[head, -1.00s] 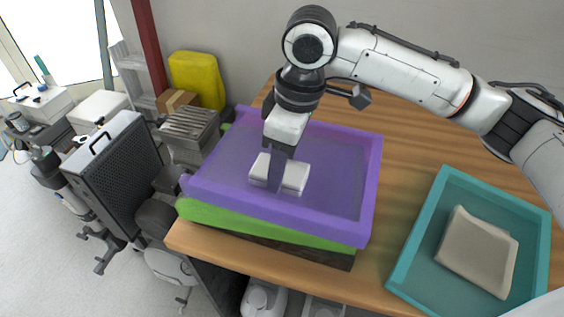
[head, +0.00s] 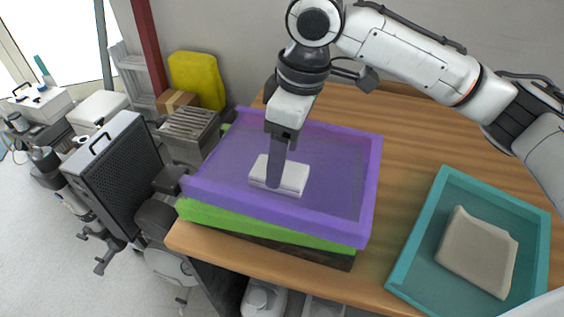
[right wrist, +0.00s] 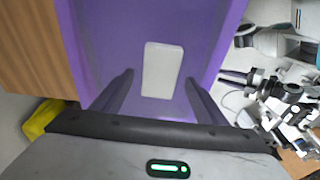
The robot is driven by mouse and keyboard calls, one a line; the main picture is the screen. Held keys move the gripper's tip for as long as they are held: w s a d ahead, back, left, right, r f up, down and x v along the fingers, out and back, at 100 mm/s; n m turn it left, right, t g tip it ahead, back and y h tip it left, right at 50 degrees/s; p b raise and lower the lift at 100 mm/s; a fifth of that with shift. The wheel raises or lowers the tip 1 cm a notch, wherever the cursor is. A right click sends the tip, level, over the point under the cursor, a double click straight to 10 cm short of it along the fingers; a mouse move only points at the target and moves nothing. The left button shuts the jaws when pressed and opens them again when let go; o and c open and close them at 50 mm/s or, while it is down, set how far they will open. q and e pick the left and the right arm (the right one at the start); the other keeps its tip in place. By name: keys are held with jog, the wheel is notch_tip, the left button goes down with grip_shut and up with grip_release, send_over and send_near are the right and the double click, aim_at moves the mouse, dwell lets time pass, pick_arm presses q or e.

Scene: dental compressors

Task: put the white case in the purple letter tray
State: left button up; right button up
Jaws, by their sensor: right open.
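The case also shows in the right wrist view (right wrist: 162,70), between and ahead of my fingers. My right gripper (head: 275,183) is just above the case, pointing down, and in the head view one finger hides part of it. In the right wrist view the right gripper (right wrist: 160,92) is open, its two fingers apart and clear of the case's sides. My left gripper is not in view.
The purple tray sits on a green tray (head: 270,228) on the wooden table (head: 405,150). A teal tray (head: 410,245) with a beige object (head: 478,252) stands to the right. Bare table lies between the trays. A dark panelled unit (head: 115,170) stands left of the table.

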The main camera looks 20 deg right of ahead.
aim_at(291, 173)
notch_tip(291, 173, up, 9)
jog(key=d, duration=0.1)
jog(key=shift+s, duration=0.4)
jog(key=shift+f, duration=0.1)
